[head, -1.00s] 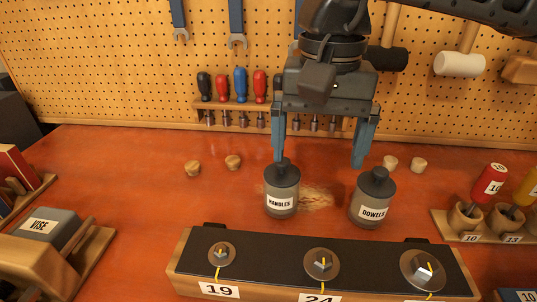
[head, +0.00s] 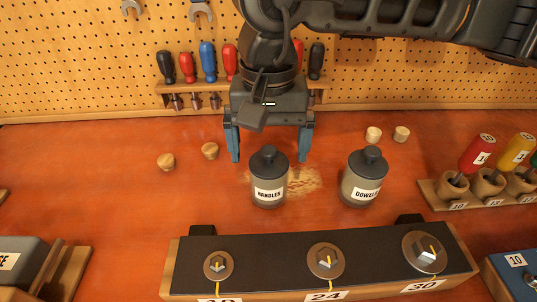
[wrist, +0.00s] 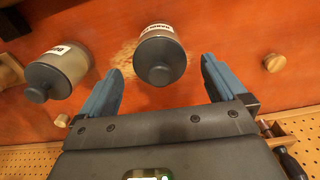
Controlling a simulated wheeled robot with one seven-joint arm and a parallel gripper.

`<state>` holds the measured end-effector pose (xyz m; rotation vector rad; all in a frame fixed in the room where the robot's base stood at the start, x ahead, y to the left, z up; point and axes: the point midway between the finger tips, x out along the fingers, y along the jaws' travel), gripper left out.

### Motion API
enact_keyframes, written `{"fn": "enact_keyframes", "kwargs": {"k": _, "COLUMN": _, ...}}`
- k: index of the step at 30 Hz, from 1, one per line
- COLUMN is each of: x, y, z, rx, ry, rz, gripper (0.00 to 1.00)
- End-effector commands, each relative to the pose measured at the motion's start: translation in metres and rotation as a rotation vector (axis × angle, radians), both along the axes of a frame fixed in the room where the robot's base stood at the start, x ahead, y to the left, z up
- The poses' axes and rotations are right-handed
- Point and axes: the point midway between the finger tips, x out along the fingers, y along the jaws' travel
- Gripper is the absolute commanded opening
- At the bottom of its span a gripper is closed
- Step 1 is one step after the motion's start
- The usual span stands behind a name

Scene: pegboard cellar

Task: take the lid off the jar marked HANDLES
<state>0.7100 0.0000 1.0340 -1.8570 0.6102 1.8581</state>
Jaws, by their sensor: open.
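The jar marked HANDLES (head: 268,183) stands upright on the red bench, with its dark knobbed lid (head: 269,158) on. In the wrist view the HANDLES jar (wrist: 157,41) shows its lid (wrist: 160,62) toward the camera, ahead of and between my fingers. My gripper (head: 269,158) is open and empty; its blue fingers point down on either side of the jar's lid in the head view, seemingly behind it. The wrist view also shows my gripper (wrist: 163,75) wide open. A similar jar marked DOWELS (head: 363,182) stands to the right, lid on; it also shows in the wrist view (wrist: 65,66).
Wooden knobs (head: 210,151) lie on the bench left and right of the jars. A block with numbered bolts (head: 290,255) lies in front. A screwdriver rack (head: 190,88) stands behind my gripper at the pegboard. Red bench left of HANDLES is largely clear.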

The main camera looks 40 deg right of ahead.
Motion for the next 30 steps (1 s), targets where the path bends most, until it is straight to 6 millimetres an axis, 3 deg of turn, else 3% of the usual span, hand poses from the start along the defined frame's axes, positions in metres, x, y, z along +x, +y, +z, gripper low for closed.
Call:
{"fn": "enact_keyframes", "kwargs": {"k": 10, "x": -0.0002, "y": 0.0001, "z": -0.0092, "rx": -0.001, "ry": -0.001, "rz": 0.000, "gripper": 0.98}}
{"fn": "enact_keyframes", "kwargs": {"k": 27, "x": -0.0002, "y": 0.0001, "z": -0.0088, "rx": -0.001, "ry": -0.001, "rz": 0.000, "gripper": 0.44}}
{"fn": "enact_keyframes", "kwargs": {"k": 30, "x": -0.0002, "y": 0.0001, "z": -0.0087, "rx": 0.000, "ry": -0.001, "rz": 0.000, "gripper": 0.38}}
